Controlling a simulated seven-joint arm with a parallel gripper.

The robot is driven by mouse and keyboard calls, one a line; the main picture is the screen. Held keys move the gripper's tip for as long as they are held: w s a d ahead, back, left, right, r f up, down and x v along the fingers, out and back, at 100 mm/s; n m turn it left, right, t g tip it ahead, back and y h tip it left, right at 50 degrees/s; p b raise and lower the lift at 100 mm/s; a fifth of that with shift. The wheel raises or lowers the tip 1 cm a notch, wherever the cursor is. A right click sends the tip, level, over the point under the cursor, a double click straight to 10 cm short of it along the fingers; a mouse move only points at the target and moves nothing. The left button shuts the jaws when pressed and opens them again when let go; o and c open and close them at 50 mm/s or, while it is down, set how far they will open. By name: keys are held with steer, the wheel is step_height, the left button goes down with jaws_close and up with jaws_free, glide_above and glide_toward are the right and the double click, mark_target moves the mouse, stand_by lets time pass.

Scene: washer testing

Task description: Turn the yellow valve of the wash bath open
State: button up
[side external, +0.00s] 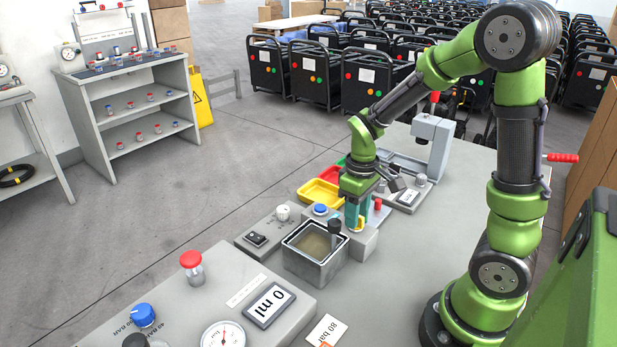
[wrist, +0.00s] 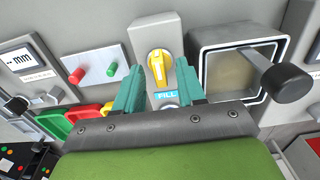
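The yellow valve (wrist: 159,64) is a knob with a raised grip, on a light grey housing above a blue FILL label (wrist: 167,96) in the wrist view. In the side view a bit of its yellow (side external: 358,224) shows at my fingertips. The wash bath (wrist: 209,66) is an open square metal basin to the right of the valve; it also shows in the side view (side external: 296,262). My gripper (wrist: 157,72) has teal fingers, open, one on each side of the valve in the picture, with gaps visible. In the side view my gripper (side external: 355,218) points down beside the bath. Finger depth against the knob is unclear.
A box with red and green buttons (wrist: 94,68) lies left of the valve. Red and yellow trays (side external: 320,193) sit behind the gripper. The bench (side external: 420,270) near my base is clear.

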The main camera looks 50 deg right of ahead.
steer(key=shift+f, duration=0.15)
steer(key=shift+c, duration=0.3)
jaws_close()
